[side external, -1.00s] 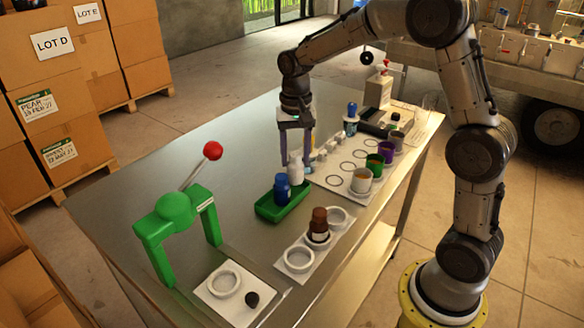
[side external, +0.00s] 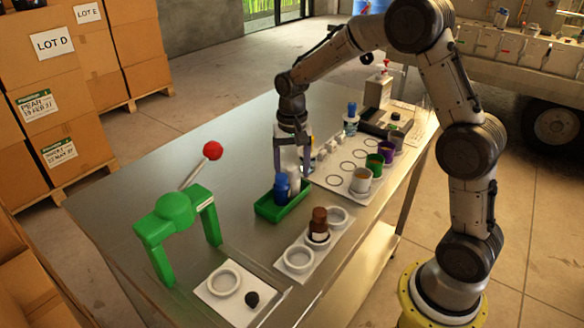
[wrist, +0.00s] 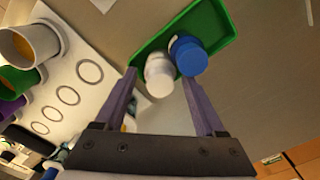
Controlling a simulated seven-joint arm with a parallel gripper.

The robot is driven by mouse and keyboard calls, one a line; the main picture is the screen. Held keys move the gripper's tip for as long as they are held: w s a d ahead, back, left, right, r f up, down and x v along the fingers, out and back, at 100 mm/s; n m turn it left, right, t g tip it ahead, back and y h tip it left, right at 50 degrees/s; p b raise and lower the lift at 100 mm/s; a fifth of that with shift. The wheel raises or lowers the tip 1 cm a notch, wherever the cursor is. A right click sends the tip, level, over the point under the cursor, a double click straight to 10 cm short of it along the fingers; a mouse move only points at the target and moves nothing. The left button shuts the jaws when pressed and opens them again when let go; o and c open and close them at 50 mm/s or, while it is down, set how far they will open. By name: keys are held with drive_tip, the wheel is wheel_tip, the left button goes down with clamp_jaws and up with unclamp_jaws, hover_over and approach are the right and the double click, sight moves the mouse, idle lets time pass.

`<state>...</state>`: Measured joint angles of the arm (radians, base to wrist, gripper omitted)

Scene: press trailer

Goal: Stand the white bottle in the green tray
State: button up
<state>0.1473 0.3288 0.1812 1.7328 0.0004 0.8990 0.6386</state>
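The white bottle (side external: 293,181) stands upright at the far end of the green tray (side external: 290,210), beside the blue bottle (side external: 281,188). In the wrist view the white bottle (wrist: 159,74) shows between the two fingertips, with a gap to each finger. The blue bottle (wrist: 188,55) is just to its right, and the green tray (wrist: 222,22) extends behind both. My gripper (side external: 292,172) is open, pointing down over the white bottle. The white bottle's base is partly hidden by the blue bottle in the side view and by its own top in the wrist view.
A white board (side external: 335,183) with ring marks and coloured cups lies right of the tray. A brown bottle (side external: 318,222) stands in front on another board. A green press (side external: 174,210) with a red-knobbed lever stands left. The steel table (side external: 130,180) is clear at back left.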

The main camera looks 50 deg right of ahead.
drive_tip(key=shift+o, duration=0.2)
wheel_tip(320, 180, up, 12)
drive_tip(key=s+a+r+n+t, duration=0.1)
drive_tip(key=s+a+r+n, duration=0.1)
drive_tip(key=s+r, duration=0.3)
drive_tip(key=s+a+f+n+t, duration=0.2)
drive_tip(key=s+n, duration=0.1)
drive_tip(key=s, duration=0.7)
drive_tip(key=s+a+f+n+t, duration=0.2)
drive_tip(key=s+n, duration=0.2)
drive_tip(key=s, duration=0.6)
drive_tip(key=shift+t, duration=0.3)
drive_tip(key=shift+a+f, duration=0.1)
